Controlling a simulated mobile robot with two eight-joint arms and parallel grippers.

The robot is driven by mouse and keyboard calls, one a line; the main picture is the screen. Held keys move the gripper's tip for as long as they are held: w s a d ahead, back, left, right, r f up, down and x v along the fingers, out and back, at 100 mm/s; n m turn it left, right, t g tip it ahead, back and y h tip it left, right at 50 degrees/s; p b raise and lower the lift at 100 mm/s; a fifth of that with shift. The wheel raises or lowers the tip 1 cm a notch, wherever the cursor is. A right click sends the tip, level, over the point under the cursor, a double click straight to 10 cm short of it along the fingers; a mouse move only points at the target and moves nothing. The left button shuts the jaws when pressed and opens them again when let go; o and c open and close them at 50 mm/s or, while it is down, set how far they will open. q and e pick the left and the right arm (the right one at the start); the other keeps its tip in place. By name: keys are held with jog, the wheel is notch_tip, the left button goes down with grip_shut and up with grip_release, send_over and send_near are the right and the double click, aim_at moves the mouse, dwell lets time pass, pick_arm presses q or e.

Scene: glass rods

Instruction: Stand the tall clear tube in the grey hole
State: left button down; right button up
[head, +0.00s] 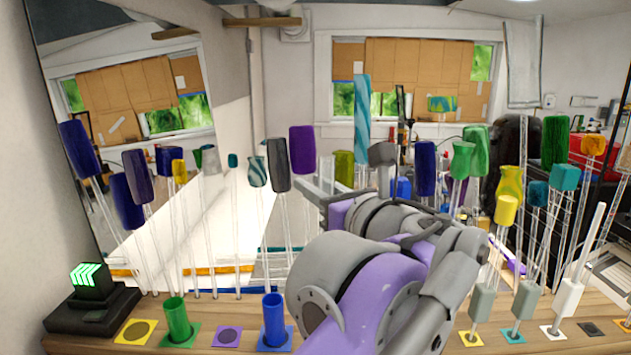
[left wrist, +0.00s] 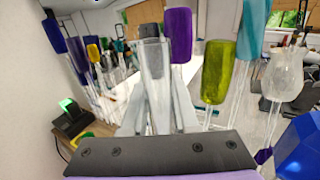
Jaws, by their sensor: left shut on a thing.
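My left gripper (head: 325,192) is mostly behind my own purple and grey arm in the head view. In the left wrist view the gripper (left wrist: 158,118) is shut on a clear tube (left wrist: 156,65), which stands roughly upright between the fingers with its open rim up. The tube's upper part also shows in the head view (head: 327,170), above the gripper; its lower end is hidden. A dark grey square (head: 590,328) lies on the wooden ledge at the right; I take it for the grey hole. My right gripper is out of view.
The wooden ledge (head: 70,342) carries a green cup (head: 177,321), a blue cup (head: 274,319), a purple square with a hole (head: 228,336) and grey blocks with rods at the right. Many glass rods with coloured heads crowd both sides. A black box (head: 92,300) stands far left.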

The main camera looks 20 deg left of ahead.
pick_arm(q)
jog(key=shift+f+b, duration=0.8)
jog(key=shift+f, duration=1.6)
jog(key=c, duration=0.6)
grip_release()
